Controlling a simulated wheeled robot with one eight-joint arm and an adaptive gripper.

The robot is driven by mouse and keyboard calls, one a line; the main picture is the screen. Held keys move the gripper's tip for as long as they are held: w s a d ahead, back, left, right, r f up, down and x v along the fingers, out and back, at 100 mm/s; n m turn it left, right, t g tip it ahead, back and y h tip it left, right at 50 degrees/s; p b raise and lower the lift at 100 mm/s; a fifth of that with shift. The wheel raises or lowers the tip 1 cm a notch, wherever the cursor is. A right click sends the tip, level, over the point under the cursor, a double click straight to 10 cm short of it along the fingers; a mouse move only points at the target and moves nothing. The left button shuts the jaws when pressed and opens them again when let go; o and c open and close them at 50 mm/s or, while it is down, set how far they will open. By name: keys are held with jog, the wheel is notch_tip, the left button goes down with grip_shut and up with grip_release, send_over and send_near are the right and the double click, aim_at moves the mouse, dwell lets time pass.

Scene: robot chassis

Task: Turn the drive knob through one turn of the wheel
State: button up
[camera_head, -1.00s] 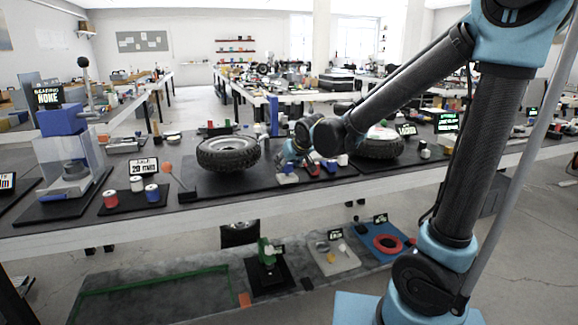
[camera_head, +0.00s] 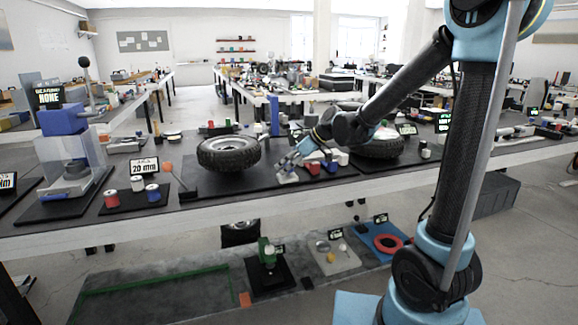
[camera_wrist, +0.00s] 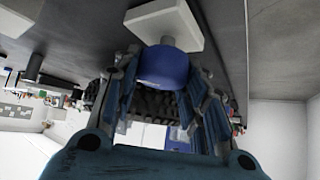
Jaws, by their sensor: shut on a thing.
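The drive knob (camera_wrist: 163,66) is a blue round cap on a white block (camera_wrist: 160,22), seen close up in the wrist view. My gripper (camera_wrist: 162,75) is shut on the knob, with a blue-padded finger on each side of it. In the head view my gripper (camera_head: 288,166) reaches down from the upper right over the small white block (camera_head: 287,178). The knob is mostly hidden there by the fingers. A wheel with a black tyre (camera_head: 228,167) lies flat on the bench just left of the gripper. I cannot tell how far the wheel has turned.
Red, white and blue parts (camera_head: 320,166) sit close to the right of my gripper. A second tyre (camera_head: 382,150) lies behind my arm. The bench front edge (camera_head: 240,197) is near.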

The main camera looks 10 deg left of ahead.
jog(key=n+g, duration=0.2)
jog(key=n, duration=0.1)
jog(key=n+g, duration=0.2)
jog(key=shift+w, duration=0.35)
jog(key=n+g+h, duration=0.1)
jog(key=n, duration=0.1)
jog(key=n+g+h, duration=0.1)
jog(key=n+g, duration=0.1)
jog(key=n, duration=0.1)
jog(key=shift+s, duration=0.15)
jog(key=shift+g, duration=0.3)
jog(key=o, duration=1.1)
jog(key=shift+c, duration=0.2)
jog(key=shift+s, duration=0.1)
